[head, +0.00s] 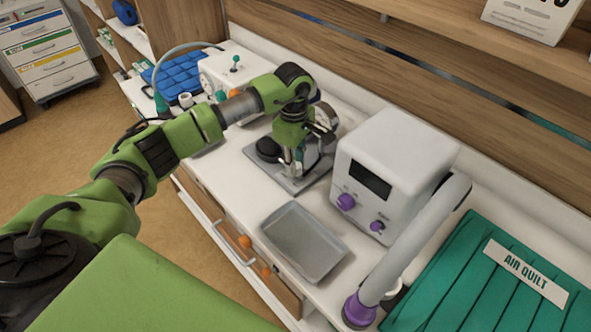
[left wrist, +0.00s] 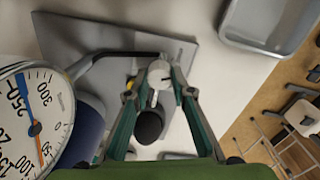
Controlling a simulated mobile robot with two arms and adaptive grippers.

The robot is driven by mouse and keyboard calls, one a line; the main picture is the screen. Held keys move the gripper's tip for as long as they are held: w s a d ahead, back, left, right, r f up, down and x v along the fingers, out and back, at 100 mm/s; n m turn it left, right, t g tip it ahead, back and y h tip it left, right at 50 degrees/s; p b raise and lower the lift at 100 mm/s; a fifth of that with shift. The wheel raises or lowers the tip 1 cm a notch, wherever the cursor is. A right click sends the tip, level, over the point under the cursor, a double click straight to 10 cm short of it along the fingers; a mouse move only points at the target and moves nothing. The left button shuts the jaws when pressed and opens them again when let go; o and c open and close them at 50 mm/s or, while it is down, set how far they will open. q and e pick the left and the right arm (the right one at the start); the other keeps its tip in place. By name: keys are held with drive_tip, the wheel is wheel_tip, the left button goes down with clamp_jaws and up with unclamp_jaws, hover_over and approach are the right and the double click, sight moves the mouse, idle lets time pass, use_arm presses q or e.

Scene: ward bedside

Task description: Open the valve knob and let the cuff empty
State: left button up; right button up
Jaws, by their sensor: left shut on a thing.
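My left gripper (head: 294,165) reaches down over a grey base plate (head: 318,181) on the counter. In the left wrist view its two fingers (left wrist: 157,82) are shut on a small whitish valve knob (left wrist: 159,70), one finger on each side. A black rounded bulb (left wrist: 150,127) lies between the fingers, nearer the wrist; in the head view it is left of the gripper (head: 268,148). A round white gauge (left wrist: 38,118) with a blue and orange needle is cut off at the left edge. The gauge face is hidden in the head view. I cannot make out the cuff for certain.
A white monitor box (head: 395,170) with purple knobs stands right of the plate. A shallow grey tray (head: 303,243) lies in front. A grey hose (head: 420,240) and green air quilt (head: 480,285) are at right. A blue tray (head: 175,78) is at back left.

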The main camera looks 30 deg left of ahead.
use_arm(q)
drive_tip(key=m+b, duration=0.5)
drive_tip(key=shift+w+f+m+b, duration=0.1)
drive_tip(key=shift+f+m+b, duration=0.05)
drive_tip(key=shift+m+b, duration=0.95)
drive_tip(key=shift+m, duration=0.1)
drive_tip(key=m+b, duration=0.2)
drive_tip(key=m, duration=0.1)
drive_tip(key=shift+m, duration=0.3)
drive_tip(key=shift+r+m+b, duration=0.2)
drive_tip(key=shift+m+b, duration=0.6)
drive_tip(key=shift+m, duration=0.8)
